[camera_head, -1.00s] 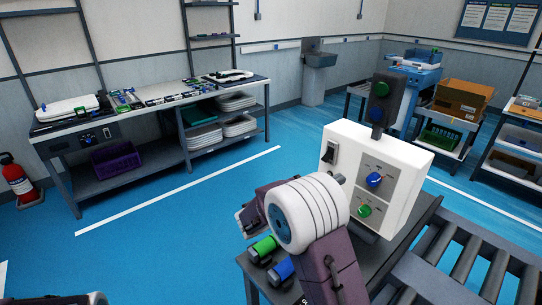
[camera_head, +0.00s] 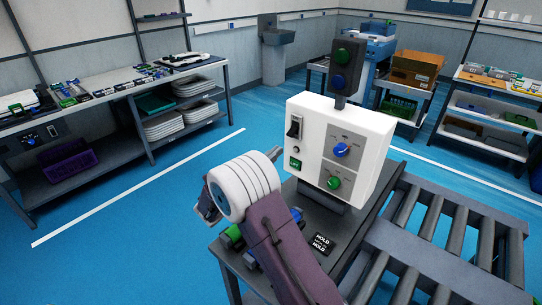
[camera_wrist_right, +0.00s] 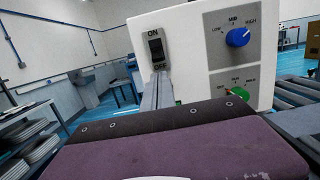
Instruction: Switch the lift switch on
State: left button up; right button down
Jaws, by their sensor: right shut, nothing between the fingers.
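The lift switch (camera_head: 294,126) is a black rocker on the left part of the white control box's front, above a green label (camera_head: 295,163). In the right wrist view the rocker (camera_wrist_right: 157,48) shows below the word ON. I cannot tell which way it is tipped. My right gripper (camera_head: 274,154) is shut and empty, left of the green label and below the switch. Its grey fingers (camera_wrist_right: 158,88) point at the box in the right wrist view, tips just below the rocker, hiding what lies under it. Whether they touch the box is unclear. My left gripper is out of view.
The control box (camera_head: 363,150) also bears a blue knob (camera_head: 341,150) and a green knob (camera_head: 334,183). A post with two round buttons (camera_head: 346,68) rises behind it. A roller conveyor (camera_head: 440,230) lies to the right. Open blue floor lies to the left.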

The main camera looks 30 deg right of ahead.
aim_at(292, 132)
jog(key=x, duration=0.5)
jog(key=shift+w+d, duration=0.15)
jog(key=shift+d, duration=0.2)
jog(key=shift+r, duration=0.1)
